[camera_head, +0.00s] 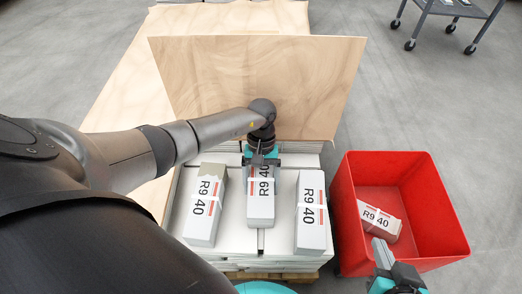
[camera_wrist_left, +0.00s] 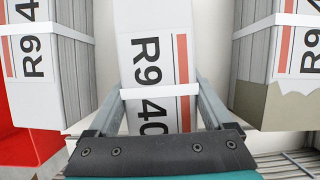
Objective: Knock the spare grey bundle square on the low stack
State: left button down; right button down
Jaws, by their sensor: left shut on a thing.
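Three wrapped grey-white bundles marked R9 40 lie side by side on the low stack (camera_head: 235,238). My left gripper (camera_head: 261,162) is shut on the far end of the middle bundle (camera_head: 261,205), which fills the centre of the left wrist view (camera_wrist_left: 155,60) between the fingers and sits slightly askew there. The left bundle (camera_head: 205,210) has a torn wrapper at its far end, also seen in the left wrist view (camera_wrist_left: 278,100). The right bundle (camera_head: 311,215) lies apart from the middle one. My right gripper (camera_head: 384,258) is at the lower right; its jaw gap is unclear.
A red bin (camera_head: 440,215) stands right of the stack with another R9 40 bundle (camera_head: 379,221) inside. An upright plywood board (camera_head: 330,75) rises behind the stack. A wheeled grey trolley (camera_head: 455,10) is at the back right. Open floor lies between them.

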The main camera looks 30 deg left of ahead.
aim_at(261, 173)
pick_arm(q)
jog(key=shift+w+a+b, duration=0.3)
jog(key=shift+w+b, duration=0.2)
jog(key=shift+b, duration=0.15)
jog(key=shift+w+a+b, duration=0.25)
jog(key=shift+w+b, duration=0.2)
jog(key=shift+b, duration=0.15)
dwell(0.3)
jog(key=shift+w+a+r+b, duration=0.2)
jog(key=shift+w+a+b, duration=0.2)
jog(key=shift+w+b, duration=0.2)
dwell(1.5)
jog(key=shift+s+d+p, duration=0.2)
jog(key=shift+s+p, duration=0.15)
jog(key=shift+p, duration=0.15)
jog(key=shift+s+d+f+p, duration=0.1)
jog(key=shift+s+d+p, duration=0.35)
jog(key=shift+s, duration=0.2)
jog(key=shift+s+d+p, duration=0.35)
jog(key=shift+s+d, duration=0.05)
jog(key=shift+s, duration=0.25)
jog(key=shift+r+p, duration=2)
jog(key=shift+r, duration=1)
